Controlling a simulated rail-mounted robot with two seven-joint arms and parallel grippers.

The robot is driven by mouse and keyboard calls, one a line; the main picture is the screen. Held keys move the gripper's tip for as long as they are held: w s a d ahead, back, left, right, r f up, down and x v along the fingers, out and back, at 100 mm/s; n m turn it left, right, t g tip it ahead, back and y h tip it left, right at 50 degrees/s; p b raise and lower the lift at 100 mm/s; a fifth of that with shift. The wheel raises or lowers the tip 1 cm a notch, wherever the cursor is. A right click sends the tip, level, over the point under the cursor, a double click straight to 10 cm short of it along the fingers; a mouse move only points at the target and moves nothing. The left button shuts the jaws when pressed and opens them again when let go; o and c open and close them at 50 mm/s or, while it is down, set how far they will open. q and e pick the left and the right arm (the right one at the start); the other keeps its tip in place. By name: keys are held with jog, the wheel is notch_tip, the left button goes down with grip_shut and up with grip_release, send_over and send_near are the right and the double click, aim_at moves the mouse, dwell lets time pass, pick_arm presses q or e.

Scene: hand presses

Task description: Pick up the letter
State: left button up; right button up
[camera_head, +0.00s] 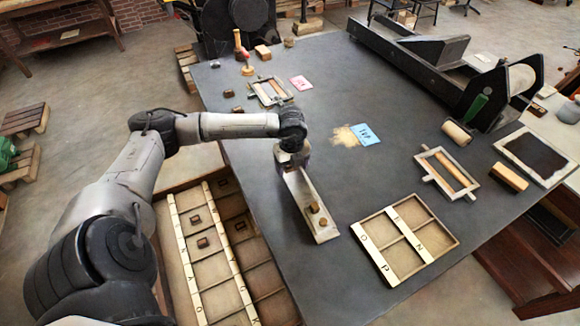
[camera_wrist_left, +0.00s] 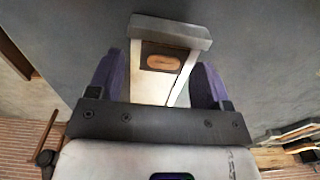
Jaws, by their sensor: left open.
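A long narrow pale tray (camera_head: 303,196) lies on the dark table, with small brown letter blocks at its near end. One letter block (camera_head: 314,207) sits beside another letter block (camera_head: 323,221). My left gripper (camera_head: 294,163) points down over the tray's far end, apart from those two blocks. In the left wrist view, the purple fingers of my left gripper (camera_wrist_left: 158,80) are spread on either side of the tray (camera_wrist_left: 170,24), and a brown block (camera_wrist_left: 161,62) shows between them. I cannot tell which letter it bears. My right gripper is not in view.
A divided tray (camera_head: 447,242) marked with letters stands at the right. A type case (camera_head: 211,270) with several blocks sits below the table's left edge. A blue card (camera_head: 365,134), a wooden frame (camera_head: 447,173) and a dark press (camera_head: 425,62) lie beyond.

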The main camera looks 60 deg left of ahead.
pick_arm(q)
jog(key=shift+c, duration=0.3)
jog(key=c, duration=1.1)
jog(key=shift+c, duration=0.2)
